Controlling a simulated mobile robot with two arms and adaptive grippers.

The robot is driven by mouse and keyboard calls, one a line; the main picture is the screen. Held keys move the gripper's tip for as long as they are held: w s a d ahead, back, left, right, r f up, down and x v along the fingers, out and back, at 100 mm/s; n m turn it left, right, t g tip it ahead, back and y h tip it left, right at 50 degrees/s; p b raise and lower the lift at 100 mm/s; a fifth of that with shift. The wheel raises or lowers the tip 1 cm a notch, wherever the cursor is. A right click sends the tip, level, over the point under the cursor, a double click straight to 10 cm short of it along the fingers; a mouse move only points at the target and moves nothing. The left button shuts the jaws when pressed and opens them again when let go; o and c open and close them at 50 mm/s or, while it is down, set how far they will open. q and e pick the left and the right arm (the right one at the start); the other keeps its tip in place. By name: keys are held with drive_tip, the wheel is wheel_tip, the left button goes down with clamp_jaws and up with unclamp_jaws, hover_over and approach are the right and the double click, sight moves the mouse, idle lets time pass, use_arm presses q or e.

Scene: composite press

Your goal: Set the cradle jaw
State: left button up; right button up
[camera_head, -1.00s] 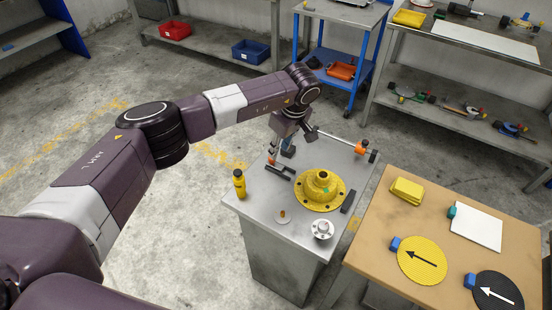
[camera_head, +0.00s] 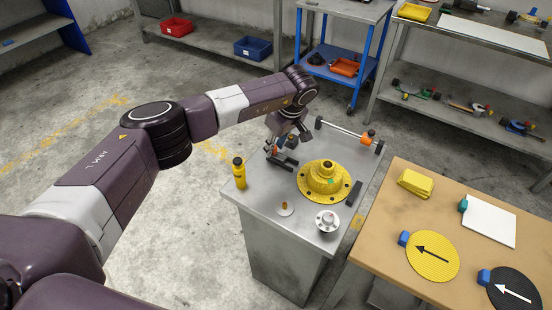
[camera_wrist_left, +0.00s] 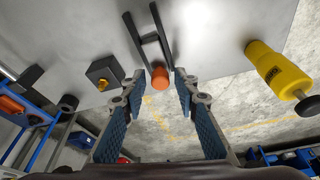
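A dark forked piece with two bars, which looks like the cradle jaw, lies at the back left of the steel table (camera_head: 258,192). It shows in the left wrist view (camera_wrist_left: 141,40), with an orange knob (camera_wrist_left: 160,78) at its near end. My left gripper (camera_wrist_left: 158,82) is open, with its fingertips on either side of the knob and visible gaps to it. In the head view the left gripper (camera_head: 277,150) is low over that corner, partly hidden by its wrist. The yellow flanged hub (camera_head: 312,188) stands to its right. My right gripper is not in view.
A yellow bottle (camera_head: 239,174) stands at the table's left edge and in the left wrist view (camera_wrist_left: 278,70). A dark block (camera_head: 354,193), a small metal flange (camera_head: 327,221) and a rod with an orange collar (camera_head: 345,129) surround the hub. A wooden table (camera_head: 385,235) stands to the right.

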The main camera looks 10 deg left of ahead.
use_arm(q)
clamp_jaws()
drive_tip(key=shift+d, duration=0.1)
